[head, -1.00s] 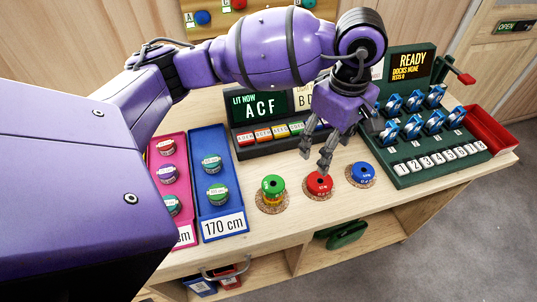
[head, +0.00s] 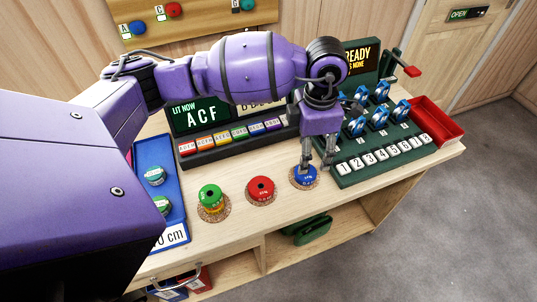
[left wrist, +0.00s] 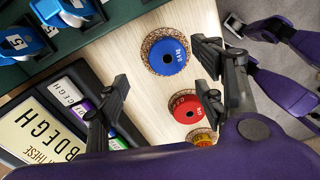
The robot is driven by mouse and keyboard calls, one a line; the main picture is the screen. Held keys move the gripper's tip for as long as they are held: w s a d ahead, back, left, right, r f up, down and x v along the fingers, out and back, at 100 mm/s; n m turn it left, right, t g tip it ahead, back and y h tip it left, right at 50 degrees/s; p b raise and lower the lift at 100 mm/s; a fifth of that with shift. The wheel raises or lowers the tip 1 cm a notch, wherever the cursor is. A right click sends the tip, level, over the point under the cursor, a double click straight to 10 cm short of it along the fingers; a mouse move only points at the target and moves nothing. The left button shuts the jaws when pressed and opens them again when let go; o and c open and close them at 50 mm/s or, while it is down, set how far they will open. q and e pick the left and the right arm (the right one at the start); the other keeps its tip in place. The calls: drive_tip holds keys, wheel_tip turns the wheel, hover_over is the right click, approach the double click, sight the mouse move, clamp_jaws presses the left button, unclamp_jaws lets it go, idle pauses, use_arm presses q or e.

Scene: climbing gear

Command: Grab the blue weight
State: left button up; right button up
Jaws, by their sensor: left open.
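The blue weight (head: 304,178) is a round disc with a hole in its middle, lying on a cork coaster near the table's front right. My left gripper (head: 318,165) is open just above it in the head view, and its fingers partly cover it. In the left wrist view the blue weight (left wrist: 167,55) lies beyond the open fingers of the left gripper (left wrist: 165,85), with nothing between them. I cannot tell if a finger touches it.
A red weight (head: 261,189) and a green weight (head: 210,196) stand on coasters to the left. A green dock rack (head: 345,172) with blue devices stands close on the right, beside a red tray (head: 440,124). The lit letter panel (head: 202,116) is behind.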

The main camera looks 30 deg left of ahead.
sight(309, 178)
use_arm(q)
drive_tip(key=shift+s+a+f, duration=0.1)
drive_tip(key=shift+s+f, duration=0.05)
drive_tip(key=shift+f, duration=0.35)
drive_tip(key=shift+s+a+f, duration=0.1)
drive_tip(key=shift+f, duration=0.35)
drive_tip(key=f, duration=0.4)
drive_tip(key=shift+s+d+f+p, duration=0.15)
drive_tip(key=shift+d+f+p, duration=0.15)
drive_tip(key=shift+p, duration=0.05)
drive_tip(key=shift+f, duration=0.2)
use_arm(e)
drive_tip(key=shift+s+a+r, duration=0.1)
drive_tip(key=shift+a+r, duration=0.15)
drive_tip(key=shift+r, duration=0.05)
use_arm(q)
drive_tip(key=shift+c, duration=0.5)
drive_tip(key=shift+c, duration=1.3)
drive_tip(key=c, duration=1.2)
use_arm(e)
drive_tip(key=shift+s, duration=0.1)
